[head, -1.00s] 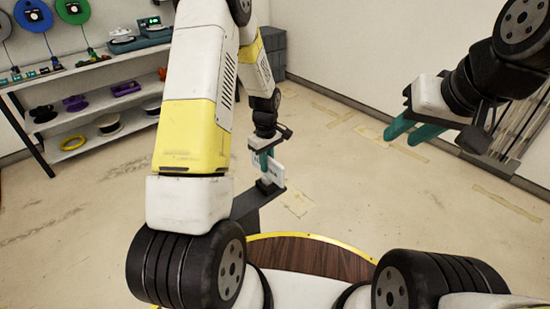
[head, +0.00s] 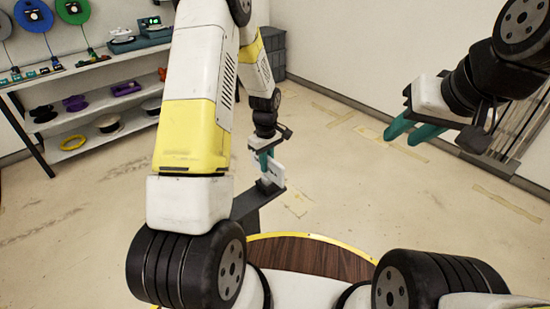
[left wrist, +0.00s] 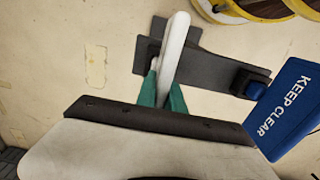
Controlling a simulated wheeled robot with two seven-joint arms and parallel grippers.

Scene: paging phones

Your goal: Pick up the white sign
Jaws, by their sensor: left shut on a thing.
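The white sign (head: 279,173) stands upright at a dark grey stand (head: 246,203) in front of me in the head view. My left gripper (head: 265,161) is at the sign, its teal fingers shut on it. In the left wrist view the white sign (left wrist: 175,43) shows nearly edge-on, between the teal fingers of the left gripper (left wrist: 163,85), with the dark stand (left wrist: 215,72) beneath. Whether the sign still touches the stand cannot be told. My right gripper (head: 408,132) is raised at the right, its teal fingers apart and empty.
A blue KEEP CLEAR sign (left wrist: 292,105) is at the right in the left wrist view, close to the stand. A shelf (head: 105,97) with phones and coloured items stands along the left wall. Grey bins (head: 272,55) are at the back. The floor (head: 370,210) at right is open.

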